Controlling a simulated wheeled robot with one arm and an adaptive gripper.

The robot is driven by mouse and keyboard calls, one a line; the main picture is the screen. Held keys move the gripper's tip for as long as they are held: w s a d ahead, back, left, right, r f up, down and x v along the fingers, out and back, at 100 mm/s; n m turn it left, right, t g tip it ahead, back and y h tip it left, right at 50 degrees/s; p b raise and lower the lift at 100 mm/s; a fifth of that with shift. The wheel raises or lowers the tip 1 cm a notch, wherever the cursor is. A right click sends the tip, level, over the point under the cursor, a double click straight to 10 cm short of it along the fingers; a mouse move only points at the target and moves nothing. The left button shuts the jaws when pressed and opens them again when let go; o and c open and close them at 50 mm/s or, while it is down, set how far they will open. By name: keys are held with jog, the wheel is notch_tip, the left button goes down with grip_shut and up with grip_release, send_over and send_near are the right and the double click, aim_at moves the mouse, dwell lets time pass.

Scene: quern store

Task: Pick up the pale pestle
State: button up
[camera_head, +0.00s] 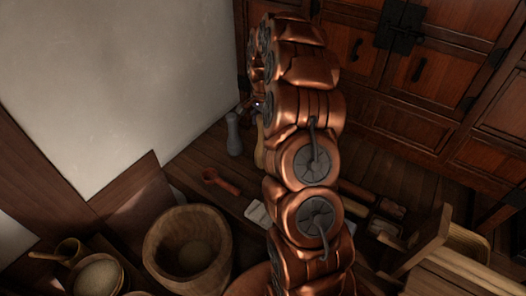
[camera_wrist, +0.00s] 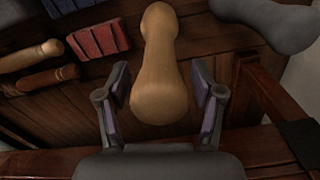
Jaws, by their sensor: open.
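The pale pestle (camera_wrist: 160,70), smooth tan wood with a narrower waist and a rounded near end, is in the middle of the wrist view. My gripper (camera_wrist: 161,88) is open, with one finger on each side of the pestle's broad near end. A gap shows on both sides, and I see no contact. In the head view a strip of the pale pestle (camera_head: 260,146) shows beside my arm, which hides the rest. My gripper (camera_head: 257,104) is mostly hidden there, just above it.
A grey pestle (camera_head: 234,134) stands close left of the pale one, and its grey body (camera_wrist: 268,18) shows in the wrist view. A reddish block (camera_wrist: 98,39) and turned wooden rods (camera_wrist: 38,80) lie nearby. A large wooden mortar (camera_head: 160,252) stands at front left. Cabinets (camera_head: 425,75) rise behind.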

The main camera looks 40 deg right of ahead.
notch_tip(320, 180, down, 2)
jog(key=shift+f, duration=0.1)
jog(key=shift+c, duration=0.3)
jog(key=c, duration=1.2)
grip_shut()
jog(key=shift+r, duration=0.2)
